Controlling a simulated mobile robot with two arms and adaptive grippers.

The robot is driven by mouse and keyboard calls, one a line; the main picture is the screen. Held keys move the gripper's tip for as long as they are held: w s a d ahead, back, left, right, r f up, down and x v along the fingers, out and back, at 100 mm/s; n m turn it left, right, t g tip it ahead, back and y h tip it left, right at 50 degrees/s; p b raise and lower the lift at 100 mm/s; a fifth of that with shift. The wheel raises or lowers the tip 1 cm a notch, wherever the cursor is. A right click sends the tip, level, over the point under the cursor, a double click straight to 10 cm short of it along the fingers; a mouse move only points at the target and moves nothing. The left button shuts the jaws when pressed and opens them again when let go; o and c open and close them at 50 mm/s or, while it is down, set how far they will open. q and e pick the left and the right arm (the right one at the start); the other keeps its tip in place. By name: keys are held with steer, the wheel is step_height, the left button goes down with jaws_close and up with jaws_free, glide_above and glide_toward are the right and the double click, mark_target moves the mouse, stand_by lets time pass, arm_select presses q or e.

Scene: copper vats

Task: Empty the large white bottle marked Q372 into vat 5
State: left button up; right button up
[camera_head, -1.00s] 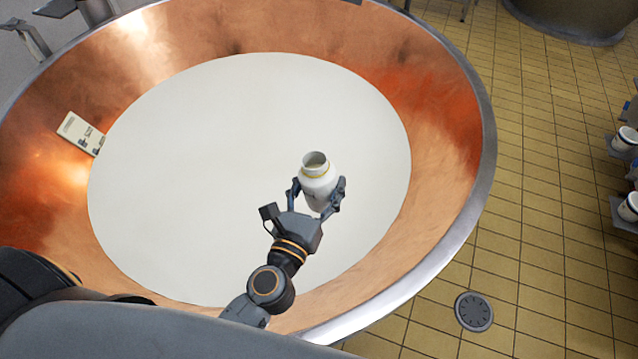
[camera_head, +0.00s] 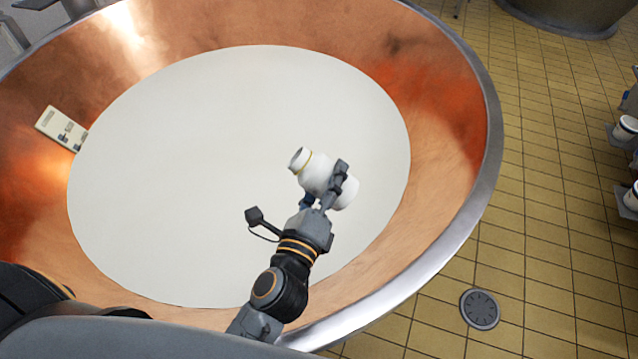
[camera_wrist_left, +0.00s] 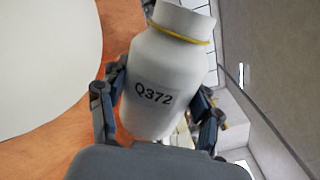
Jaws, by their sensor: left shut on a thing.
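The white bottle (camera_head: 316,172) is held over the copper vat (camera_head: 455,95), tilted with its neck toward the upper left in the head view. In the left wrist view the bottle (camera_wrist_left: 160,75) shows the label Q372 and a yellow ring at its neck. My left gripper (camera_head: 338,185) is shut on the bottle's body, with a finger on each side in the wrist view (camera_wrist_left: 160,105). The vat holds a white liquid (camera_head: 220,150) below the bottle. No stream from the mouth can be made out. The vat's number cannot be read. My right gripper is not in view.
A pale panel (camera_head: 61,129) sits on the vat's left inner wall. The metal rim (camera_head: 488,150) curves round the right side. Yellow tiled floor (camera_head: 545,190) with a round drain (camera_head: 480,309) lies beyond. White containers (camera_head: 625,127) stand at the right edge.

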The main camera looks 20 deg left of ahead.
mark_target(327, 166)
arm_select(q)
step_height(327, 166, up, 3)
steer(key=n+p, duration=0.1)
steer(key=n, duration=0.3)
steer(key=shift+d+r, duration=0.1)
steer(key=shift+d, duration=0.05)
steer(key=shift+r+n+p, duration=0.6)
steer(key=shift+r+n, duration=0.15)
steer(key=shift+n, duration=0.45)
steer(key=shift+a+r+n+p, duration=0.3)
steer(key=shift+r+n, duration=0.2)
steer(key=shift+n, duration=0.15)
steer(key=shift+a+r+n+p, duration=0.15)
steer(key=shift+r+n+p, duration=0.15)
steer(key=shift+r+n, duration=0.3)
steer(key=shift+a+r+n+p, duration=0.3)
steer(key=shift+r+n, duration=0.1)
steer(key=shift+n, duration=0.35)
